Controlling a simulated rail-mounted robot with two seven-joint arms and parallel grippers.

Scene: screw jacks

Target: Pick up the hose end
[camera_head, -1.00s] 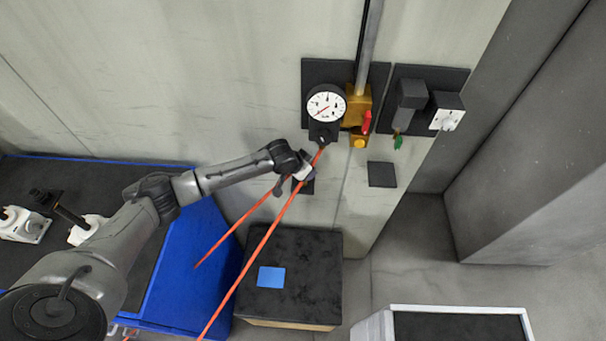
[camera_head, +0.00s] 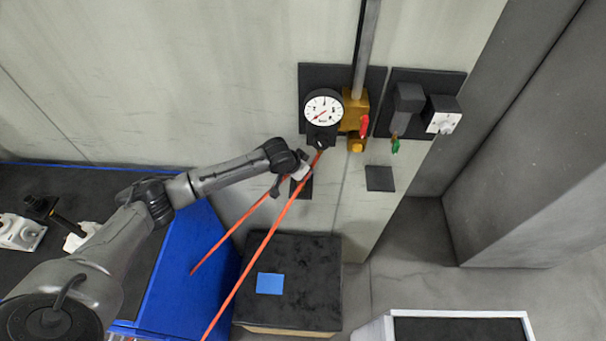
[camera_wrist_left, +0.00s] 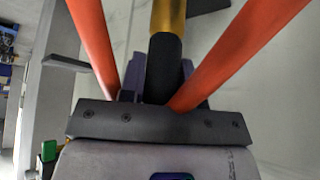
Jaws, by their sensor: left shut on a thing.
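The orange hose (camera_head: 262,245) runs in two strands near my left gripper, and one strand slants up toward the gauge. In the left wrist view two orange hose strands (camera_wrist_left: 232,60) pass over the gripper. Between them is a black sleeve with a brass-coloured tip (camera_wrist_left: 167,17), which looks like the hose end. My left gripper (camera_wrist_left: 163,88) is shut on the black sleeve (camera_wrist_left: 163,62). In the head view my left gripper (camera_head: 298,174) is beside the wall, just below the gauge, and largely hides the hose end. My right gripper is not in view.
A round white gauge (camera_head: 323,108) and a brass valve block (camera_head: 355,110) with a red lever are on the wall above the gripper. A black-topped box (camera_head: 310,285) stands below. A blue-edged bench (camera_head: 180,265) is at left. A white-rimmed tray (camera_head: 455,313) is at lower right.

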